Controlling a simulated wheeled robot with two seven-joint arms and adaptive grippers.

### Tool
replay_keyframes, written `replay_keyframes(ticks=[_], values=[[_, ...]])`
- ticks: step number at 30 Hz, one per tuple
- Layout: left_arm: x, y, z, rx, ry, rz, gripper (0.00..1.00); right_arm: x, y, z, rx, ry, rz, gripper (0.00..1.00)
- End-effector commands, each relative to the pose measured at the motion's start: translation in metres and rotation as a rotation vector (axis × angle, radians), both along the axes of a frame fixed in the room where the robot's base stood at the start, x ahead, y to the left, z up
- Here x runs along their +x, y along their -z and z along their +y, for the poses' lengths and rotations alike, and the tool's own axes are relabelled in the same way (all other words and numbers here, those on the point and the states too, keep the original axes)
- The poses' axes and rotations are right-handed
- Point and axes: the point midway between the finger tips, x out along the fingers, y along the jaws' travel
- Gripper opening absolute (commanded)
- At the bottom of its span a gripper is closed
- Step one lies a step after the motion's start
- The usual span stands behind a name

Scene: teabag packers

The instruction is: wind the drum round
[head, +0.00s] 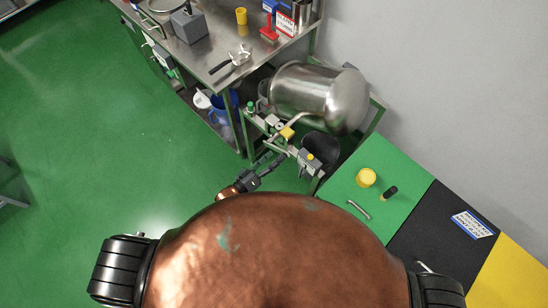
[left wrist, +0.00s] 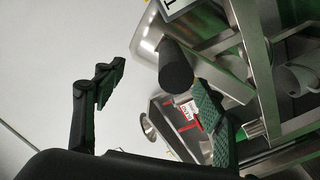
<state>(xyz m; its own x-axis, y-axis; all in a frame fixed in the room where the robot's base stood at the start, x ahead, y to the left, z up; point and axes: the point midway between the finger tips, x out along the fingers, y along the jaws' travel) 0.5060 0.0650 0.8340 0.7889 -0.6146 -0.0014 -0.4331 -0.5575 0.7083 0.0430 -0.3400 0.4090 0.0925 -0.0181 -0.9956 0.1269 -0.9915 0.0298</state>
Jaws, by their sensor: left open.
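The drum (head: 312,97) is a shiny steel vessel lying on its side in a green frame beside the steel bench. My left gripper (head: 272,164) is open, just in front of that frame's near end, below the fittings with yellow parts. In the left wrist view, its two fingers (left wrist: 160,85) are spread wide. A dark round grip (left wrist: 176,66) on a pale metal arm shows between them, close to the right finger; I cannot tell if they touch. The fingers are not closed around it. My right gripper is not in view.
A steel bench (head: 214,66) holds a grey box (head: 189,26), a yellow cup (head: 241,16) and a red item (head: 269,28). A table at right has a green top (head: 345,187) with a yellow round item (head: 366,177).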

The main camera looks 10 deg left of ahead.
Motion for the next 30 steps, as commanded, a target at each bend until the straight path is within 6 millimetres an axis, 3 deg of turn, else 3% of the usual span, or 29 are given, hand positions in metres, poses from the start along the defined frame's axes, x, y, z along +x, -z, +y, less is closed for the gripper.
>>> replay_keyframes(ticks=[6,16,30], values=[[0.0,0.0,0.0,0.0,0.0,0.0,0.8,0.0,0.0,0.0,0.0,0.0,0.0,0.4],[-0.001,0.002,-0.001,-0.001,0.0,0.001,0.8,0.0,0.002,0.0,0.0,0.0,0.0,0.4],[-0.01,0.025,-0.015,0.0,0.0,0.0,0.8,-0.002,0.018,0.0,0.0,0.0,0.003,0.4]])
